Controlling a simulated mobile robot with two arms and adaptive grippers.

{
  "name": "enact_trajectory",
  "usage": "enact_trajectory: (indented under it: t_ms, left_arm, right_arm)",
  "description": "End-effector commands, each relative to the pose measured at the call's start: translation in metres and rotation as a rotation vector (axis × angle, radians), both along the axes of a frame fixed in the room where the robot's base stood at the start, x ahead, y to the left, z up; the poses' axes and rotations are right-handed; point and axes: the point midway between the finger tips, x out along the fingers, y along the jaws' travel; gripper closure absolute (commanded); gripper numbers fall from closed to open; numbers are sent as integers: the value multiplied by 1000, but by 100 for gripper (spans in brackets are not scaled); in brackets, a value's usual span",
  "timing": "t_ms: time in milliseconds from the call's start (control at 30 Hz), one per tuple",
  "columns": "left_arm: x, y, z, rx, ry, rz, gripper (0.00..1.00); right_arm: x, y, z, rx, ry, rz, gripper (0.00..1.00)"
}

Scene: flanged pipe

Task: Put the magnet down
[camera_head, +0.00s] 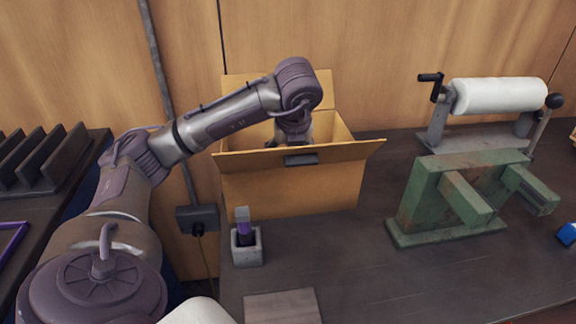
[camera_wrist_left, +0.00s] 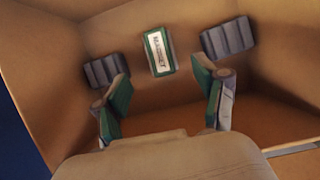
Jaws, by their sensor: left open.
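The magnet (camera_wrist_left: 159,52) is a small green block with a white label reading MAGNET. The fingers are spread, with a gap on each side of the magnet. In the head view my left arm reaches down into the cardboard box (camera_head: 290,190); the box hides the magnet and most of the gripper there. My right gripper is not in view.
The box stands on a dark workbench (camera_head: 340,270) with its flaps open. A small grey holder (camera_head: 246,250) stands in front of it. To the right are a green metal fixture (camera_head: 440,190) and a white roll on a stand (camera_head: 500,95). The bench front is mostly clear.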

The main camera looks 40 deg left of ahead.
Motion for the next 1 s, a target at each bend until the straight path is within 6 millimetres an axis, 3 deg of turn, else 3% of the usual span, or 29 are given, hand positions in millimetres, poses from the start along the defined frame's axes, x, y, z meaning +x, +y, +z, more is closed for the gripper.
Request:
enact_trajectory:
  t_ms: [100, 200, 867, 1000]
  left_arm:
    - [-4, -6, 20, 0, -5, -2, 29]
    - [-6, -9, 27, 0, -2, -1, 29]
    - [-8, -10, 30, 0, 0, 0, 29]
    - [-8, -10, 49, -1, -1, 0, 29]
  right_arm:
    - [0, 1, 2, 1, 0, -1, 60]
    - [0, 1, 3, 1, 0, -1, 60]
    - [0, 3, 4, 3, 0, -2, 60]
    - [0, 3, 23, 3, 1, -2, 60]
